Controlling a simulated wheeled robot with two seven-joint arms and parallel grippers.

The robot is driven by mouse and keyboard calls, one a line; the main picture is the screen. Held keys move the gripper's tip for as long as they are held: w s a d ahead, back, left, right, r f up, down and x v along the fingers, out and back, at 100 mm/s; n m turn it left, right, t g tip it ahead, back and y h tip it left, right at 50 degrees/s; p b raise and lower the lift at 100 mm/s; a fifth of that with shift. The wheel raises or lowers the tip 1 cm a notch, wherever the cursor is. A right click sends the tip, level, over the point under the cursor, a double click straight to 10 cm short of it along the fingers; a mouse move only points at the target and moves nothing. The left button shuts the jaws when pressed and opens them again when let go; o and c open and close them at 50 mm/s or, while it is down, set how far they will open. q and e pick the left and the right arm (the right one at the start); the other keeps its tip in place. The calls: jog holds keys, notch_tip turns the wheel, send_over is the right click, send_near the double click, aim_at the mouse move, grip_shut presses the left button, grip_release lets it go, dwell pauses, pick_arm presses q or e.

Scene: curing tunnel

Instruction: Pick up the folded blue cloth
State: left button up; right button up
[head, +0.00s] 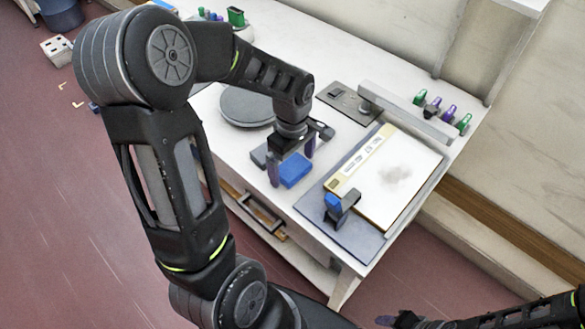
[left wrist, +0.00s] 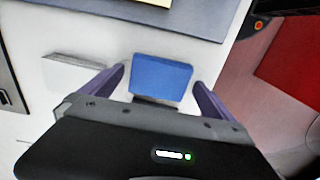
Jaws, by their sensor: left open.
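The folded blue cloth (head: 295,170) lies on the white table near its front edge. It also shows in the left wrist view (left wrist: 161,77), between the two fingers. My left gripper (head: 291,167) is open above the cloth, its purple-tipped fingers on either side of it. In the left wrist view the fingers (left wrist: 158,84) stand apart from the cloth's sides; I cannot tell the exact height. My right arm shows at the bottom right of the head view, with a purple fingertip (head: 385,320); its jaw state is unclear.
A dark round plate (head: 246,107) is behind the gripper. Several green and purple pieces (head: 448,112) stand at the back. A drawer handle (head: 262,212) is below the front edge.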

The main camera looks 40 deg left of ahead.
aim_at(293, 167)
pick_arm(q)
jog(key=shift+c, duration=0.3)
jog(key=c, duration=1.3)
jog(key=shift+o, duration=0.2)
notch_tip(293, 167, up, 10)
jog(key=b, duration=0.1)
